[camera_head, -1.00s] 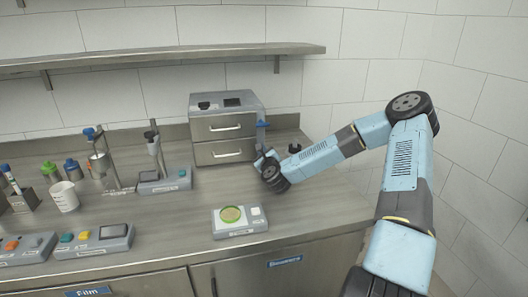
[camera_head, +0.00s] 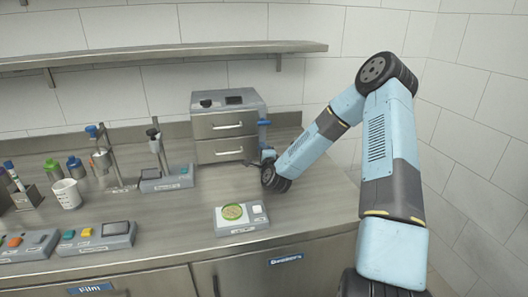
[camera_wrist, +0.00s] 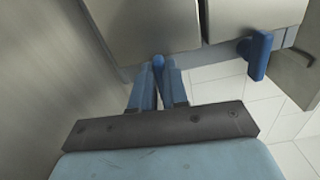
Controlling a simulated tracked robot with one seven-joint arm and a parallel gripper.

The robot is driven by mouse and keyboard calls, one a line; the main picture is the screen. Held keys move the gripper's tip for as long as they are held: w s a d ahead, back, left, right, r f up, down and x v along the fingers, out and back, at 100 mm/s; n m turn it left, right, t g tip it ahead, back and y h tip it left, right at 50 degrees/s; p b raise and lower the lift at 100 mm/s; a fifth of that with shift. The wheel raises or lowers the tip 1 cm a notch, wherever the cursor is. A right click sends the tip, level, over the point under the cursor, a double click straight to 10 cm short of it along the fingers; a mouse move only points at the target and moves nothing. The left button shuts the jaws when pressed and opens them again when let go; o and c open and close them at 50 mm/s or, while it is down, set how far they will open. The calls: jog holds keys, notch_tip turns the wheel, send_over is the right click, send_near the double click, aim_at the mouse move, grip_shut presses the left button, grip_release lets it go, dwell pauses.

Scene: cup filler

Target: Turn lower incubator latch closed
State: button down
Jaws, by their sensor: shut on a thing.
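The grey incubator (camera_head: 223,125) stands at the back of the bench with two drawers, one above the other. Its blue upper latch (camera_head: 264,122) is on the right edge of the front; it also shows in the wrist view (camera_wrist: 260,55), apart from my gripper. My gripper (camera_wrist: 158,72) is at the lower latch (camera_wrist: 158,61), its blue fingers shut on it. Only the latch's rounded blue end shows between the fingertips, so its exact angle cannot be told. In the head view my wrist mostly hides the lower latch and fingers.
A stand device (camera_head: 165,177) is left of the incubator. A shelf (camera_head: 160,57) runs above. The bench right of my wrist is clear.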

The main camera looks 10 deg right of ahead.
jog(key=shift+s+a+f+n, duration=0.15)
jog(key=shift+a+f+n, duration=0.15)
jog(key=shift+n, duration=0.3)
jog(key=c, duration=1.4)
grip_release()
jog(key=shift+o, duration=1.3)
jog(key=shift+d+r, duration=0.1)
jog(key=shift+d, duration=0.05)
jog(key=s, duration=1.3)
jog(key=shift+s, duration=0.3)
